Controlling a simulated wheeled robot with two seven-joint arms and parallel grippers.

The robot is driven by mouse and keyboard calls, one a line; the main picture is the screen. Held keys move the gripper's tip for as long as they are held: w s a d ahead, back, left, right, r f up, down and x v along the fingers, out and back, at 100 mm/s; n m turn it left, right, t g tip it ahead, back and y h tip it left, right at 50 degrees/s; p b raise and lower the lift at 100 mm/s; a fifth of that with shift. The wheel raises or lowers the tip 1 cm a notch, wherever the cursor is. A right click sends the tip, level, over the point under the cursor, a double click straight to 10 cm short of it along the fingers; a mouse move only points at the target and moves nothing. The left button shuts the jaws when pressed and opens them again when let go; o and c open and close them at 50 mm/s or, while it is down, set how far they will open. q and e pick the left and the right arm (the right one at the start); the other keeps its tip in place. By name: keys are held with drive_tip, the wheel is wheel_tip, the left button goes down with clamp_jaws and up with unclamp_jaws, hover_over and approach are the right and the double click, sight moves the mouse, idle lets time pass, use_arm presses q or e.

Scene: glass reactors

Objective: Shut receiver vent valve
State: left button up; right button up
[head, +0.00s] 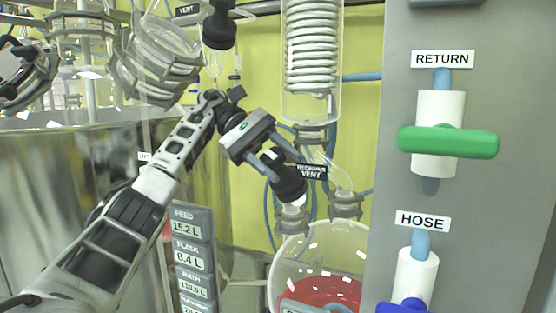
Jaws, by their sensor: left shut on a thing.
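The black receiver vent valve knob (288,186) sits on a glass neck above the round receiver flask (325,262), which holds red liquid. The label RECEIVER VENT (311,171) is beside the knob. My left arm comes in from the lower left, and its gripper (281,166) is shut on the knob, with its fingers on the knob's upper part. The fingers hide part of the knob, and I cannot tell how far the valve is turned. My right gripper is not in view.
A grey panel on the right carries a green RETURN handle (448,142) and a blue HOSE handle (403,306). A glass condenser coil (311,50) hangs above the flask. A readout panel (189,255) stands at lower centre-left. A large vessel and clamped glass necks (160,60) fill the left.

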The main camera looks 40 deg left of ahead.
use_arm(q)
drive_tip(key=o, duration=1)
drive_tip(key=shift+r, duration=0.1)
drive_tip(key=shift+r, duration=0.3)
wheel_tip(320, 180, up, 2)
drive_tip(key=shift+r, duration=0.1)
drive_tip(key=s+d+r+b, duration=0.4)
drive_tip(key=s+d+r, duration=0.5)
drive_tip(key=s+r, duration=0.1)
drive_tip(key=shift+s, duration=0.4)
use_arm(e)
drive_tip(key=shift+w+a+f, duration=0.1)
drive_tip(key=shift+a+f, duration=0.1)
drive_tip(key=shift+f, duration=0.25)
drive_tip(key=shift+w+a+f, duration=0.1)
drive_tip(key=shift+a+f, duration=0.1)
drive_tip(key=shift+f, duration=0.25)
